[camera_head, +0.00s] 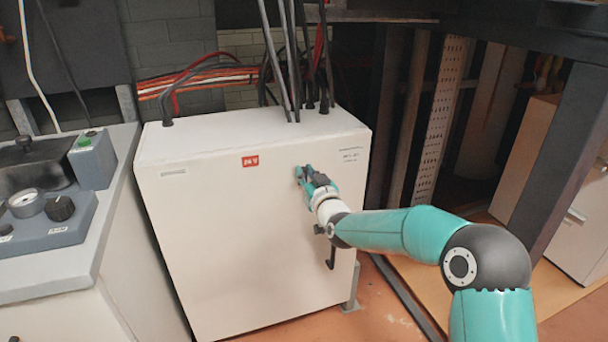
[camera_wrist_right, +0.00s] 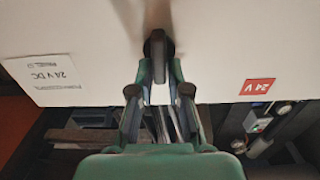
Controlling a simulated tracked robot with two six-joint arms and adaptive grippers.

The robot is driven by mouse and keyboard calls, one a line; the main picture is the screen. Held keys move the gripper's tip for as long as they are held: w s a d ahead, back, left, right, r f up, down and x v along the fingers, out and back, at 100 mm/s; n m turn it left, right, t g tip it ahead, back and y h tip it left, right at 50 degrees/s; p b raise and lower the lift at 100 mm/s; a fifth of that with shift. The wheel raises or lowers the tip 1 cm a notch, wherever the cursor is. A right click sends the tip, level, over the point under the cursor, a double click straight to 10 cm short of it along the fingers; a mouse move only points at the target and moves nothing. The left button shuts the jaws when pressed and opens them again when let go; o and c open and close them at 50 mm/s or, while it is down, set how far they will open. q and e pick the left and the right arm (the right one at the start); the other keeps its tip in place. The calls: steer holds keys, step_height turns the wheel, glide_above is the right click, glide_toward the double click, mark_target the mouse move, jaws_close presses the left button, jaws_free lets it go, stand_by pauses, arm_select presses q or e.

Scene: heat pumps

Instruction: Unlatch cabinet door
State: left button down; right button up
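A white cabinet (camera_head: 235,230) with a red 24 V label stands in the middle of the head view; its door looks closed. My right gripper (camera_head: 304,175) is at the upper right of the door front. In the right wrist view a dark latch handle (camera_wrist_right: 158,62) lies between the two fingertips of my right gripper (camera_wrist_right: 160,72). The fingers are apart, one on each side of the handle; firm contact does not show. In the head view my gripper hides this latch. A black handle (camera_head: 331,257) shows lower on the door. My left gripper is not in view.
Cables (camera_head: 290,60) rise from the cabinet top. A grey counter (camera_head: 70,240) with a control box stands at the left. A dark metal frame (camera_head: 570,160) and another white cabinet stand at the right. Orange floor is clear in front of the cabinet's right side.

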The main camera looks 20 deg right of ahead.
jaws_close()
steer(key=shift+a, duration=0.1)
